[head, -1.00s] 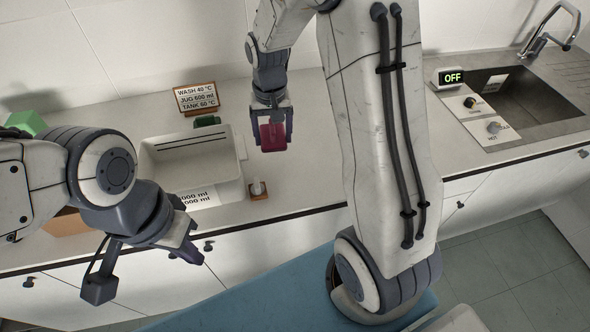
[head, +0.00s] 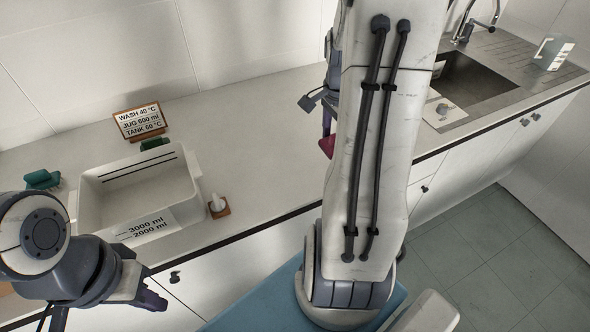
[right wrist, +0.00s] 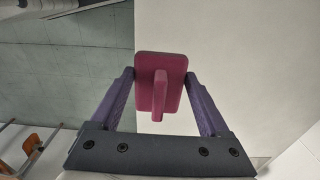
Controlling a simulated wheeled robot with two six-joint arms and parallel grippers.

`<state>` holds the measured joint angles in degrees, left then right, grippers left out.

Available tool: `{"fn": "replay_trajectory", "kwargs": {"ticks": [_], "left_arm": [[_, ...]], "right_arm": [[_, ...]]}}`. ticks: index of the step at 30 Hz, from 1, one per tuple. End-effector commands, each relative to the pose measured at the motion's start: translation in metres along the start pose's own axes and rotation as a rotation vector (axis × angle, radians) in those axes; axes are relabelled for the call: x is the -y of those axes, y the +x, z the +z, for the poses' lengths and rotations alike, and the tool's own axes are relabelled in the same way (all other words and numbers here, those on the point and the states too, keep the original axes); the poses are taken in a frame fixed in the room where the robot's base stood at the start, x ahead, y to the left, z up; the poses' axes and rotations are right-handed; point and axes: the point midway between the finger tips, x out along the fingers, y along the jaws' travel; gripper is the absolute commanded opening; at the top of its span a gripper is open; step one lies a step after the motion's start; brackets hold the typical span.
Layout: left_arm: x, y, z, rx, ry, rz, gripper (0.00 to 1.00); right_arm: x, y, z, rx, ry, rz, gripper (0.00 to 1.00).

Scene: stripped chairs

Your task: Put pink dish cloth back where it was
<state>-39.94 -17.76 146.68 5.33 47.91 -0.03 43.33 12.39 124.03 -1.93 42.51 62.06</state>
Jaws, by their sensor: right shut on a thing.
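The pink dish cloth (right wrist: 174,66) looks like a flat magenta pad with a lighter pink ridge in the right wrist view. My right gripper (right wrist: 159,80) is shut on it, one finger at each side. In the head view a small part of the cloth (head: 327,146) shows over the counter, left of my big right arm link. That link hides most of the cloth and gripper. My left gripper (head: 150,297) is low at the left, in front of the white basin, away from the cloth; its finger gap is unclear.
The white basin (head: 188,190) stands on the counter (head: 255,150) at left, with a sign (head: 140,121) behind it and a small bottle on a brown block (head: 219,207) beside it. A green sponge (head: 42,179) lies far left. The sink (head: 470,80) is at right. Mid-counter is clear.

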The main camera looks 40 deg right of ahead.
Motion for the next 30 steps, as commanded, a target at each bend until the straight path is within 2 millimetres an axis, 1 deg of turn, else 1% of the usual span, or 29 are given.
{"fn": "replay_trajectory", "kwargs": {"ticks": [1, 6, 9, 12, 17, 25, 30], "left_arm": [[0.0, -0.004, 0.0, 0.0, 0.0, 0.0, 0.0], [-0.001, -0.011, -0.001, 0.0, 0.0, 0.0, 0.0], [-0.001, -0.015, -0.001, 0.0, 0.0, 0.0, 0.0], [-0.001, -0.017, -0.001, 0.0, 0.0, 0.0, 0.0], [-0.001, -0.018, -0.001, 0.0, 0.0, 0.0, 0.0], [-0.002, -0.026, -0.001, 0.0, -0.001, 0.0, 0.0], [-0.002, -0.025, -0.001, 0.0, -0.001, 0.0, 0.0]], "right_arm": [[0.005, 0.005, 0.013, 0.003, -0.012, 0.005, 0.0], [0.023, 0.028, 0.05, 0.003, -0.014, 0.005, 0.0], [0.032, 0.04, 0.069, 0.002, -0.014, 0.006, 0.0], [0.039, 0.049, 0.082, 0.001, -0.011, 0.003, 0.0], [0.044, 0.057, 0.091, 0.001, -0.008, 0.002, 0.0], [0.043, 0.092, 0.092, 0.001, -0.007, 0.005, 0.0], [0.044, 0.096, 0.092, 0.001, -0.007, 0.0, 0.0]]}}
